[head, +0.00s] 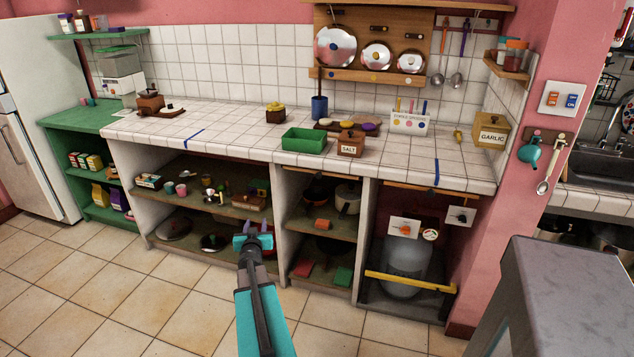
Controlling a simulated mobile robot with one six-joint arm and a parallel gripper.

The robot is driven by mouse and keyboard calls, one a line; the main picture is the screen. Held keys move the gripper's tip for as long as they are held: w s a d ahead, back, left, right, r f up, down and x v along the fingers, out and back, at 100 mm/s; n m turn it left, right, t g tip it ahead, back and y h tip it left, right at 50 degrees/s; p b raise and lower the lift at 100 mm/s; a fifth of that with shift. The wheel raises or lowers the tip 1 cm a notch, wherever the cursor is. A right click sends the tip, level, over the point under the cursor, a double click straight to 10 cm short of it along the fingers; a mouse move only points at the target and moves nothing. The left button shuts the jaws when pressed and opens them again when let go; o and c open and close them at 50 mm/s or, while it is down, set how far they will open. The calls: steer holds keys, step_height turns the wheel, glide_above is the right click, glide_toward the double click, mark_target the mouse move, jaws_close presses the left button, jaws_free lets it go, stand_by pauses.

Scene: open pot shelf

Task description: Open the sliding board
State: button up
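My gripper (253,241) is at the end of my teal and black arm, low in front of the open shelves. Another thin wooden edge (318,173) shows under the counter above the pot shelves. I cannot tell which of these is the sliding board. Both lie close under the countertop.
The white tiled counter (230,137) carries a green tray (304,141), a salt box (350,143) and other items. A yellow bar (410,282) crosses before the gas bottle (404,262). A grey block (560,300) stands at front right. The tiled floor is clear at left.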

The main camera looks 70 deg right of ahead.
steer(key=s+d+r+m+g+h, duration=0.2)
steer(key=s+d+r+g, duration=0.1)
steer(key=s, duration=0.5)
steer(key=s+d+r+m+g+h, duration=0.1)
steer(key=s+d+r+m+g, duration=0.1)
steer(key=s+d+r, duration=0.3)
steer(key=s+d+g, duration=0.1)
steer(key=s+d, duration=0.1)
steer(key=s, duration=0.1)
steer(key=shift+d+r+m+h, duration=0.3)
steer(key=shift+d+h, duration=0.1)
steer(key=shift+w, duration=0.1)
glide_toward(318, 178)
steer(key=shift+d, duration=0.65)
steer(key=shift+w+d, duration=0.1)
steer(key=shift+d, duration=1.75)
steer(key=shift+w+d, duration=0.15)
steer(key=shift+d, duration=1.7)
jaws_close()
